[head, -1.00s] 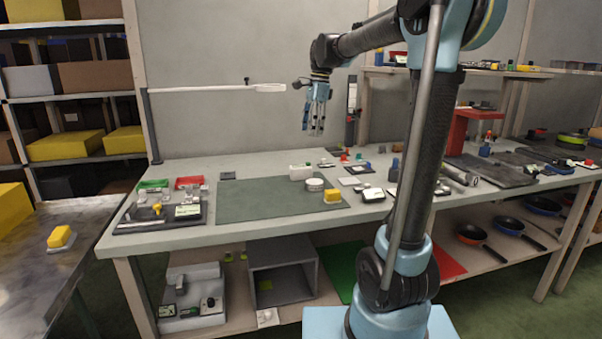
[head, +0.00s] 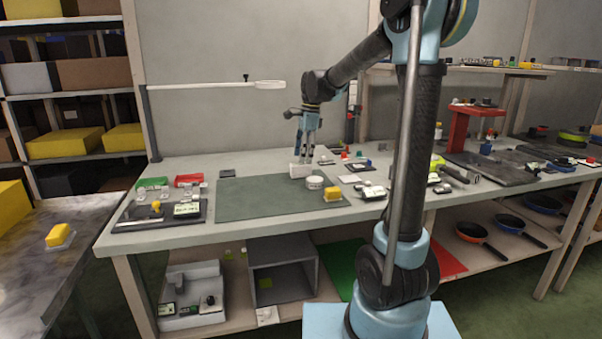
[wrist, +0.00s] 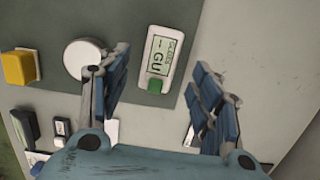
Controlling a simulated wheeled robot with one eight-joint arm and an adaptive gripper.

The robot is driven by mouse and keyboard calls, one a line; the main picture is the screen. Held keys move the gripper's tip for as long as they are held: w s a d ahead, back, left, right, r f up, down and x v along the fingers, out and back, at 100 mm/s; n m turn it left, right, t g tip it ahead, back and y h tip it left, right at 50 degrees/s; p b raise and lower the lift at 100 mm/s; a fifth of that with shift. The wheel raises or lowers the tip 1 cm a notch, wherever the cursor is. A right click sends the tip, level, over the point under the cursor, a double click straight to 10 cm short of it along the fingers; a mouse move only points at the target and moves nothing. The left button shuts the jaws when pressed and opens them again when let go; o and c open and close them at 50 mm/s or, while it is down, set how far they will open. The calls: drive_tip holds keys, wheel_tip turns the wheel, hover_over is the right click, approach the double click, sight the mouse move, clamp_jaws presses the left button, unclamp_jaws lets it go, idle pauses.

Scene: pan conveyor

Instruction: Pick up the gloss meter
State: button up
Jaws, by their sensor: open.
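The gloss meter (wrist: 158,52) is a small white box with a "GU" display and a green button, lying on the dark mat near its edge in the wrist view. In the head view the gloss meter (head: 300,171) is at the back right of the mat, partly hidden by my fingers. My gripper (head: 304,158) is open and points down right over it. In the wrist view the meter shows in the gap between the blue fingers of my gripper (wrist: 161,62). I cannot tell how much height is left between fingertips and meter.
A white round tub (head: 314,182) stands close beside the meter; it also shows near the left finger in the wrist view (wrist: 82,56). A yellow block (head: 332,194) sits at the mat's right edge. The green mat (head: 250,200) is clear to the left.

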sight(301, 167)
drive_tip(key=shift+s+a+f, duration=0.1)
drive_tip(key=shift+a+f, duration=0.15)
drive_tip(key=shift+f, duration=1.15)
drive_tip(key=shift+s+a+f, duration=0.1)
drive_tip(key=shift+a+f, duration=0.1)
drive_tip(key=shift+f, duration=1.2)
drive_tip(key=c, duration=1.4)
